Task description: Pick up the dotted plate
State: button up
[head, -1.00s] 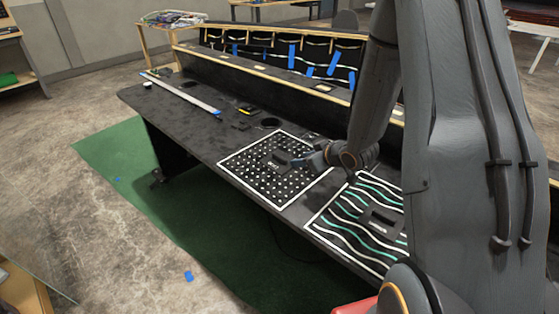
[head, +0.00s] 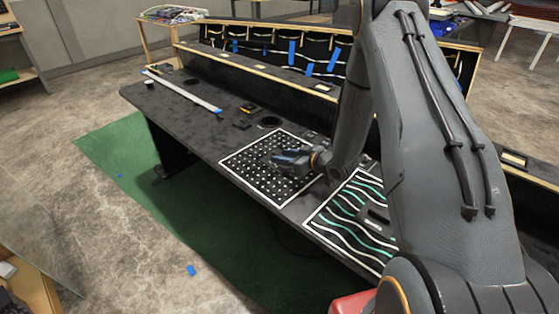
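The dotted plate (head: 262,180) is black with white dots and a white border. It lies flat on the dark console top, left of the wavy-striped plate. My gripper (head: 278,158) is low over the middle of the dotted plate, where its black handle is. The gripper covers most of the handle, and I cannot tell whether the fingers are around it, touching it or just above it. Whether the fingers are open or shut is too small to see.
The wavy green-and-white plate (head: 352,212) lies close on the right, partly behind my arm. A long silver strip (head: 185,92), a small yellow-and-black item (head: 250,108) and a round recess (head: 269,122) are farther back. A raised ledge with wood trim (head: 262,75) runs behind.

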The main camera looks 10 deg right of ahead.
jog(key=shift+w+a+f, duration=0.1)
jog(key=shift+w+a, duration=0.05)
grip_shut()
dwell(1.4)
